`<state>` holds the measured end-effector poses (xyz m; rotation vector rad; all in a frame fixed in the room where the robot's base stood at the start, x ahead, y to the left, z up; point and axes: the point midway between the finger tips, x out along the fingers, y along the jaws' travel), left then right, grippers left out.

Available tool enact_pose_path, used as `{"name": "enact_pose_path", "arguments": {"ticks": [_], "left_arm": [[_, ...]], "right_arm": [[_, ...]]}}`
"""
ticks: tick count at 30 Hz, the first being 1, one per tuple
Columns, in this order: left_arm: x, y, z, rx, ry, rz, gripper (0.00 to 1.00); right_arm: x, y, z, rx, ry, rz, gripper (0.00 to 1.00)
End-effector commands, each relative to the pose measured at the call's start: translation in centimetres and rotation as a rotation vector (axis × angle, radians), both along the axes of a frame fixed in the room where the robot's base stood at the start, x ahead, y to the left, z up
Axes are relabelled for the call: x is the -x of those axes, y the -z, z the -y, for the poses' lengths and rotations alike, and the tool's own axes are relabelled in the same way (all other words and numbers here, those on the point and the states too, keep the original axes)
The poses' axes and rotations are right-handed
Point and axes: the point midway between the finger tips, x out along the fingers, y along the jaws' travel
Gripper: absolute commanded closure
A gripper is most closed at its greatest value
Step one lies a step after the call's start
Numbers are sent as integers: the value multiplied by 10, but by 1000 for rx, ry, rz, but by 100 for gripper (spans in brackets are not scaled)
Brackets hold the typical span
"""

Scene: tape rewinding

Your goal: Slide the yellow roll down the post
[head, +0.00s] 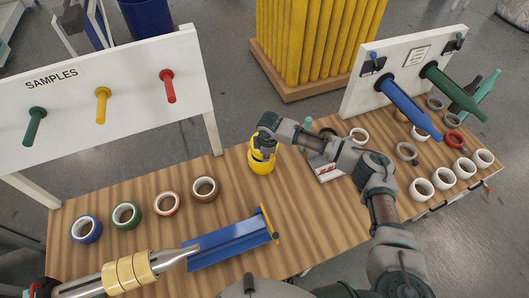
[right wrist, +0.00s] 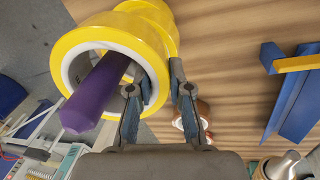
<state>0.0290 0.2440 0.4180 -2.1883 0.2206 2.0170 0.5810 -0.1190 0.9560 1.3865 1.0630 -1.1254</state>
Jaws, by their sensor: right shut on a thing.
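The yellow roll (head: 261,165) is at the middle of the table in the head view. In the right wrist view the yellow roll (right wrist: 105,38) is around the purple post (right wrist: 95,92), whose end sticks out through the roll's hole. More yellow shows behind this roll, and I cannot tell fully what it is. My right gripper (head: 266,150) is at the roll, shut on its wall. In the right wrist view one finger of the gripper (right wrist: 158,85) is inside the ring and the other is outside. The post is hidden in the head view. My left gripper is not in view.
A blue trough (head: 230,243) lies in front of the roll. Several rolls, among them a brown one (head: 205,188), stand to the left. A samples board (head: 110,85) stands behind them. A white peg board (head: 400,75) and several white rolls (head: 422,189) are at the right.

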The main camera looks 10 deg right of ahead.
Motion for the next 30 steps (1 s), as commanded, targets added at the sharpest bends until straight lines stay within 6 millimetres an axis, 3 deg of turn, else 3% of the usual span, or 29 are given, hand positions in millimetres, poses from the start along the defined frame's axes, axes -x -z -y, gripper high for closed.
{"name": "enact_pose_path", "arguments": {"ticks": [4, 5, 8, 23, 30], "left_arm": [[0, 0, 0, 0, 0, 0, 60], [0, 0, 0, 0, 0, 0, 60], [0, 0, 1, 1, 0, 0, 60], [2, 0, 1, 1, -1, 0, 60], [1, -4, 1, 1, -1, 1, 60]], "right_arm": [[0, -1, -1, 0, -1, 1, 100], [0, -1, -1, 0, -1, 1, 76], [0, -1, -1, 0, -1, 0, 52], [0, -1, 0, 1, 0, -1, 52], [-1, -30, 0, 1, -2, 3, 52]]}}
